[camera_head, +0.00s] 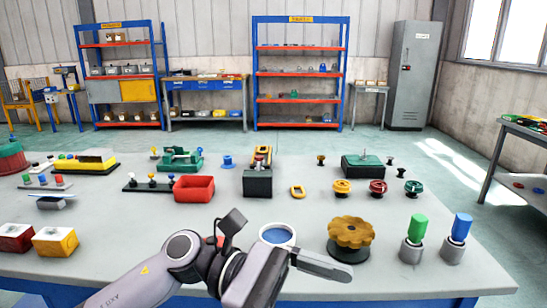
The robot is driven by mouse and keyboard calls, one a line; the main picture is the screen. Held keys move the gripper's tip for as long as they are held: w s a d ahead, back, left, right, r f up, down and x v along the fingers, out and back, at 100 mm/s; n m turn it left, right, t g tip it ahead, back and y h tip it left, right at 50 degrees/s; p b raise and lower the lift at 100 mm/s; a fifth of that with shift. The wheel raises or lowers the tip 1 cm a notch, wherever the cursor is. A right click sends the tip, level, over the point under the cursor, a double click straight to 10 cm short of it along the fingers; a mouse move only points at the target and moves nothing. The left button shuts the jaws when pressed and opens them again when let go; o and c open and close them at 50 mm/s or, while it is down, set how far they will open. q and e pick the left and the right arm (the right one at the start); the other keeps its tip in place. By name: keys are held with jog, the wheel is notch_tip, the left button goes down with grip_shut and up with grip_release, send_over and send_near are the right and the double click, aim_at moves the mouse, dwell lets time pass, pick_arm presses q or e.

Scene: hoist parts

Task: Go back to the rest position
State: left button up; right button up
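One arm of mine reaches in from the lower left over the front of the grey table (120,225), so I take it as my left. No held thing shows. My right gripper is not in view.
Green (417,229) and blue (461,227) cylinders in grey holders stand at the right front. A red bin (193,188), a black box (257,182) and yellow and red blocks (55,241) are on the table. Shelves and a grey cabinet (413,75) stand behind.

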pick_arm(q)
jog(key=w+a+r+n+t+h+p, duration=0.1)
jog(key=w+n+t+h, duration=0.1)
jog(key=n+t+h, duration=0.45)
jog(key=w+a+r+n+t+h+p, duration=0.1)
jog(key=w+a+n+t, duration=0.15)
jog(key=n, duration=0.75)
jog(key=w+a+f+n+t+y+p, duration=0.1)
jog(key=w+a+f+n+t+y, duration=0.1)
jog(key=a+f+n+t+y, duration=0.65)
jog(key=w+d+n+t+y, duration=0.15)
jog(key=n+t, duration=0.45)
jog(key=n, duration=0.7)
jog(key=s+a+f+n+g+y+p, duration=0.1)
jog(key=s+a+f+n+g+y, duration=0.1)
jog(key=f, duration=0.6)
jog(key=s+a+f+n+g+y, duration=0.2)
jog(key=s+a+f+n+y, duration=0.3)
jog(key=n, duration=0.6)
jog(key=s+a+f+n+g+y+p, duration=0.1)
jog(key=s+a+f+n+g+y, duration=0.1)
jog(key=s+a+f+n+y, duration=0.2)
jog(key=s+a+f+n, duration=0.3)
jog(key=a+f, duration=0.1)
jog(key=f, duration=0.2)
jog(key=shift+s+f+p, duration=0.2)
jog(key=shift+f+p, duration=0.1)
jog(key=shift+f, duration=0.1)
